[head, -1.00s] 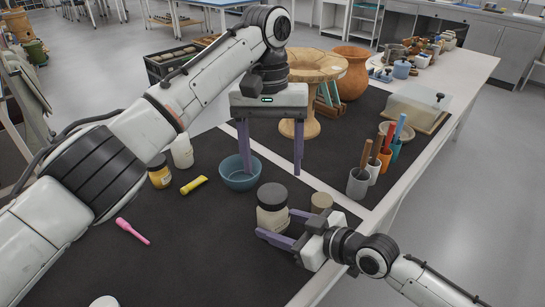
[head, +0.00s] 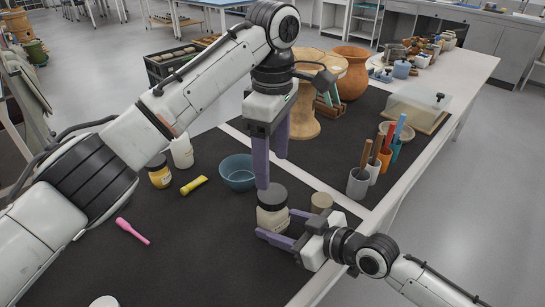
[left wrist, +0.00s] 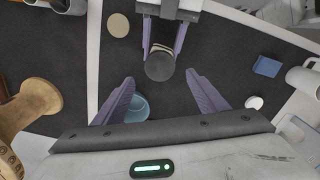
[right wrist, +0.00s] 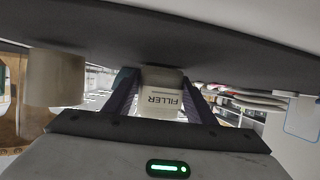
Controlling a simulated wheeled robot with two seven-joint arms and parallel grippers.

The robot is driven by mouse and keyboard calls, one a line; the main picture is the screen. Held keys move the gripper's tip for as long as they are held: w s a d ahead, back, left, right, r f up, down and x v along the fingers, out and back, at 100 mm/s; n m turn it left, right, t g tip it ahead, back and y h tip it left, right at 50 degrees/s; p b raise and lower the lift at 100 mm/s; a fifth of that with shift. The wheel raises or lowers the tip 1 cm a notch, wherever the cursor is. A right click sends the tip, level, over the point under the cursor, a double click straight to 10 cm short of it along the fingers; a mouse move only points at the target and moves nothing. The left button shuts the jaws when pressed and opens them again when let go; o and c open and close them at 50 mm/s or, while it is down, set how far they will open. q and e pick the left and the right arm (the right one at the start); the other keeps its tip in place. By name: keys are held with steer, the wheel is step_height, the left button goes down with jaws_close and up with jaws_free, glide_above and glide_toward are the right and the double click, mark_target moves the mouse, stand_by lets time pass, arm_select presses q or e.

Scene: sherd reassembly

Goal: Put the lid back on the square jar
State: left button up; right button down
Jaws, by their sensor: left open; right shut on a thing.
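The square jar (head: 272,219) is pale with a dark round lid (head: 272,194) on top; whether the lid is screwed down I cannot tell. The right wrist view shows the jar's FILLER label (right wrist: 160,101). My right gripper (head: 275,224) is shut on the jar's body, a finger on either side, low over the mat. My left gripper (head: 271,173) is open and empty, pointing down just above the lid. In the left wrist view the lid (left wrist: 159,67) appears between the spread fingertips.
A blue bowl (head: 238,178) stands left of the jar, and a beige cylinder (head: 321,201) close to its right. A yellow tube (head: 194,185) and a pink tool (head: 132,231) lie farther left. Tool cups (head: 358,184) stand at right. The dark mat at front left is mostly clear.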

mark_target(272, 193)
arm_select(q)
steer(key=shift+f, duration=4.05)
